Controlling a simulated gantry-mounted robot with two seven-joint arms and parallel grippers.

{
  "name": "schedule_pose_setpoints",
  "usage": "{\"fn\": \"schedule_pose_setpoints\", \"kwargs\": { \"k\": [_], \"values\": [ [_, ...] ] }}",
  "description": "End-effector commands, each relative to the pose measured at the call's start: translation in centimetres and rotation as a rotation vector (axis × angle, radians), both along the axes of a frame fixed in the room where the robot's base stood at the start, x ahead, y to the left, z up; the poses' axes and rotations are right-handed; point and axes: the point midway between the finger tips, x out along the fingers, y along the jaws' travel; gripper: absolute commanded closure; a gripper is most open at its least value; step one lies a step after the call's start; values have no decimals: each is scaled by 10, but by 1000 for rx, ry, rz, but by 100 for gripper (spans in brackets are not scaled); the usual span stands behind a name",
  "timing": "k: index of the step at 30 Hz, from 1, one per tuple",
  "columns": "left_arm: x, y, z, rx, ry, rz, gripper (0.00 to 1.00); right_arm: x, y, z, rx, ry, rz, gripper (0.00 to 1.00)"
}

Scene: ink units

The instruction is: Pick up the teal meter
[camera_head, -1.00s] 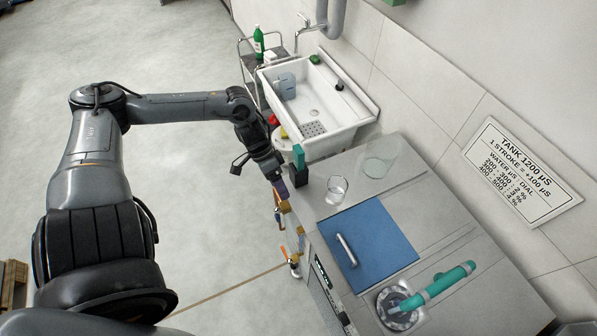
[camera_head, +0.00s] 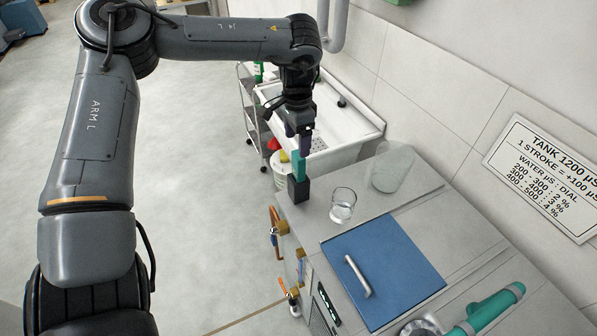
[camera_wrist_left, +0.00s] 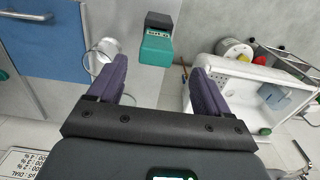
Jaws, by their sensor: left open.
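The teal meter (camera_head: 299,165) stands upright in a dark block-shaped holder (camera_head: 299,189) at the far left corner of the counter. My left gripper (camera_head: 304,150) is at the meter's upper end, pointing down, and partly overlaps it in the head view. In the left wrist view the teal meter (camera_wrist_left: 155,50) and its dark holder (camera_wrist_left: 159,20) show ahead of the gap between the purple fingers (camera_wrist_left: 157,75). The left gripper is open with nothing between its fingers. My right gripper is not in view.
A glass beaker (camera_head: 342,205) stands on the counter close to the meter's right, with a larger clear glass vessel (camera_head: 391,168) behind. A blue lid (camera_head: 385,270) with a metal handle lies nearer. A white sink (camera_head: 340,130) and a trolley (camera_head: 252,110) stand beyond the counter.

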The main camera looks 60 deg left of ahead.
Motion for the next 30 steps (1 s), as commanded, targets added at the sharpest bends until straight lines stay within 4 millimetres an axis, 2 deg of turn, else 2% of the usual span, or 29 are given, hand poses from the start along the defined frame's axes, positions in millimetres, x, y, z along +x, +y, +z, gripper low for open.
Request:
{"fn": "schedule_pose_setpoints", "kwargs": {
  "k": [3, 11, 21, 30],
  "values": [
    [0, 0, -19, -3, 2, 0, 21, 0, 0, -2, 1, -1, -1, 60],
    [0, -2, -37, -2, 1, -1, 21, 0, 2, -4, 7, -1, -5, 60],
    [0, -5, -77, -2, 0, 0, 21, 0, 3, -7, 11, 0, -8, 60],
    [0, -5, -81, -1, -1, 0, 21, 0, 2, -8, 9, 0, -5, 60]
  ]
}}
